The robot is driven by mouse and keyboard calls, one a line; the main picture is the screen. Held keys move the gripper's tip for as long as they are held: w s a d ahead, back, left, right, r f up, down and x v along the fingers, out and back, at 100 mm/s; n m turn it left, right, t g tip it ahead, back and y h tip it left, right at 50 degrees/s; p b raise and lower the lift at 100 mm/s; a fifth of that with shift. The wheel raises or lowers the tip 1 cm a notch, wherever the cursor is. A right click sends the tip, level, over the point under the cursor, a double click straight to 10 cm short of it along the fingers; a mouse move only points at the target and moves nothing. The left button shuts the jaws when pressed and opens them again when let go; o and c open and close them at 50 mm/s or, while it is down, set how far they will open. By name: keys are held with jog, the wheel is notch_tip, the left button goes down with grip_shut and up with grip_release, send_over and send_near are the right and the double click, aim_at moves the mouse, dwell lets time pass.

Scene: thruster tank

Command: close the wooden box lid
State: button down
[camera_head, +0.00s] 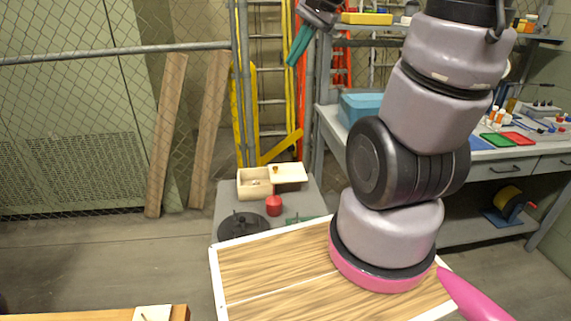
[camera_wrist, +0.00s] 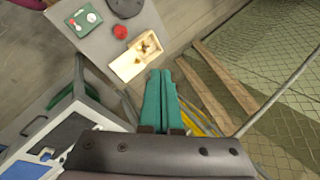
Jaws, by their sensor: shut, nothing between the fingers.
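The wooden box (camera_head: 254,196) stands on a grey table in the head view, with its top open and something small inside. Its pale lid (camera_head: 290,173) lies out to the right side of the box, about level with the rim; a small brown knob shows near where they meet. In the wrist view the box (camera_wrist: 158,52) and its lid (camera_wrist: 126,67) show beyond the fingertips. My gripper (camera_head: 291,62) is raised high above and apart from the box, its teal fingers together and empty; they also show in the wrist view (camera_wrist: 160,74).
A red object (camera_head: 274,206), a black round item (camera_head: 242,225) and a green tray (camera_head: 300,220) share the grey table (camera_head: 228,195). Ladders and leaning planks (camera_head: 208,130) stand behind. A workbench with a blue bin (camera_head: 358,107) is to the right.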

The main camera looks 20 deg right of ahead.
jog(key=w+d+f+m+g+y, duration=0.1)
jog(key=w+d+f+m, duration=0.2)
jog(key=w+f, duration=0.35)
jog(key=w+d+f+m+y, duration=0.1)
jog(key=w+d+f+m, duration=0.3)
jog(key=f, duration=0.4)
jog(key=w+d+f+m+y, duration=0.1)
jog(key=w+d+f+m, duration=0.15)
jog(key=f, duration=0.65)
jog(key=w+d+f+m, duration=0.2)
jog(key=d+f+m, duration=0.15)
jog(key=f, duration=0.55)
send_near(288, 173)
jog(key=a+f, duration=0.1)
jog(key=w+a+f, duration=0.1)
jog(key=shift+w+a, duration=0.15)
jog(key=shift+a, duration=0.1)
jog(key=a, duration=0.1)
jog(key=w+a+f, duration=0.1)
jog(key=a, duration=0.1)
jog(key=shift+w+a, duration=0.1)
jog(key=shift+w, duration=0.05)
jog(key=shift+w+a+f, duration=0.15)
jog(key=shift+w+a, duration=0.05)
jog(key=shift+a, duration=0.25)
